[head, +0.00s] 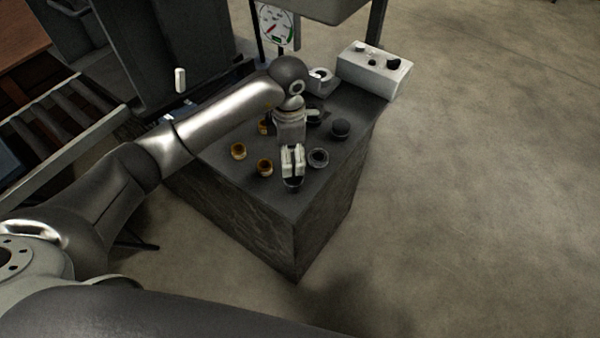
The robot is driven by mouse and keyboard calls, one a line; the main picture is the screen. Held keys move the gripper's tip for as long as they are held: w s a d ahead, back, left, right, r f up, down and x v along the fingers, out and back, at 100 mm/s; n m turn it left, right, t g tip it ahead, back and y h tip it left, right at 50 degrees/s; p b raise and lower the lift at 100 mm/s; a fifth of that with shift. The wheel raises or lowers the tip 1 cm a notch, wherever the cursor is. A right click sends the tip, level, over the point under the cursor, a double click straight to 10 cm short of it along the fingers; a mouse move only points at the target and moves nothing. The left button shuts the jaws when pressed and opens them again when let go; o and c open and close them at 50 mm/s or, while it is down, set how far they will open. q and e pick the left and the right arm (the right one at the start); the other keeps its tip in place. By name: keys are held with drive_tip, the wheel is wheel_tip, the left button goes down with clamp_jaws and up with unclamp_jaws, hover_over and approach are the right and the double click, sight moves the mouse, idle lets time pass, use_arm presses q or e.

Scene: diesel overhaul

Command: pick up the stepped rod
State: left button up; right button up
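My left gripper (292,160) points down over the front part of the dark workbench block (250,205). Its two pale fingers are close together with a narrow dark line between them; I cannot tell whether they are shut or hold something thin. A dark round part (292,185) sits right below the fingertips, partly hidden by them; I cannot tell whether they touch it. I cannot make out the stepped rod for certain among the small parts. My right gripper is not in view.
Brass-coloured cups (238,151) stand left of the gripper. A dark ring (318,157) and dark round part (340,128) stand right. A white box (374,68) with dark knobs and a gauge (275,25) are behind. Open floor lies right.

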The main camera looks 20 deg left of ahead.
sight(293, 174)
use_arm(q)
drive_tip(key=shift+s+a+f, duration=0.1)
drive_tip(key=shift+s+f, duration=0.05)
drive_tip(key=shift+f, duration=0.45)
drive_tip(key=shift+s+a+f, duration=0.1)
drive_tip(key=shift+f, duration=0.5)
drive_tip(key=shift+d+f+p, duration=0.1)
drive_tip(key=shift+f+p, duration=0.2)
drive_tip(key=shift+f, duration=0.1)
drive_tip(key=shift+w+d+f, duration=0.1)
drive_tip(key=shift+d+f, duration=0.05)
drive_tip(key=shift+f, duration=0.1)
drive_tip(key=f, duration=0.1)
drive_tip(key=f+p, duration=0.2)
drive_tip(key=f, duration=0.1)
drive_tip(key=shift+s+d, duration=0.25)
drive_tip(key=shift+d, duration=0.1)
drive_tip(key=shift+f, duration=0.35)
drive_tip(key=shift+w+f, duration=0.1)
drive_tip(key=shift+f, duration=0.05)
drive_tip(key=shift+c, duration=0.2)
drive_tip(key=c, duration=1)
drive_tip(key=shift+c, duration=0.4)
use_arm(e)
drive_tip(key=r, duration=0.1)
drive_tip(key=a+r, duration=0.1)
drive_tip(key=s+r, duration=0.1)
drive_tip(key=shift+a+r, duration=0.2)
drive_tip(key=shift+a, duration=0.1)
